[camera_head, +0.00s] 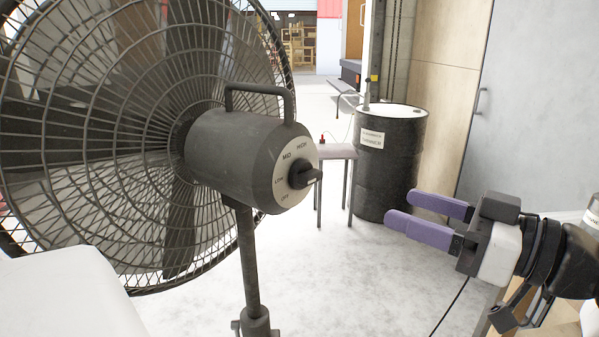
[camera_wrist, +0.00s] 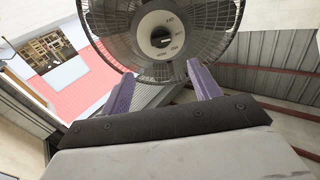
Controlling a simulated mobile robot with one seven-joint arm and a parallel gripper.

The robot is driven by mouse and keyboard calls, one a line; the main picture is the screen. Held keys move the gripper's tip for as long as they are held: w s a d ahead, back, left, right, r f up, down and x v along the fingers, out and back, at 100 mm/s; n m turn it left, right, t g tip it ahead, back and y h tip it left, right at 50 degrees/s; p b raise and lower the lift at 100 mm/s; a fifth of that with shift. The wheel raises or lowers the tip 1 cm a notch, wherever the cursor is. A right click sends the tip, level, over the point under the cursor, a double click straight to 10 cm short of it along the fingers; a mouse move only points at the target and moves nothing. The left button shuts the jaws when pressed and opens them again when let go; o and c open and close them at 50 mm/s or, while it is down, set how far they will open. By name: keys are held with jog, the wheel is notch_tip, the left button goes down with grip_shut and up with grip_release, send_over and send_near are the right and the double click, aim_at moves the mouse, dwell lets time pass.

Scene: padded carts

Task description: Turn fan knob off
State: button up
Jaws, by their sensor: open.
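The fan (camera_head: 235,150) fills the left of the head view, with a dark motor housing, a top handle and a wire cage. Its black knob (camera_head: 304,176) sits on a light dial marked OFF, LOW, MID and HIGH. The knob also shows in the wrist view (camera_wrist: 161,41), upper middle, beyond the fingertips. My gripper (camera_head: 412,212) is at the right, its two purple fingers open, empty and pointing left toward the knob. A clear gap separates the fingertips from the knob. Which mark the knob points to is hard to tell.
A black drum (camera_head: 392,165) with a white label stands behind, beside a small table (camera_head: 338,152). The fan's pole (camera_head: 249,260) stands below the housing. A white surface (camera_head: 65,295) is at lower left. The space between gripper and knob looks clear.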

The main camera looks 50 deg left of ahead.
aim_at(316, 180)
jog(key=a+p, duration=0.1)
jog(key=a, duration=0.3)
jog(key=s+a+p, duration=0.1)
jog(key=a, duration=0.4)
jog(key=s+a+p, duration=0.1)
jog(key=a, duration=0.3)
jog(key=shift+s+a, duration=0.1)
jog(key=shift+a, duration=0.3)
jog(key=c, duration=1)
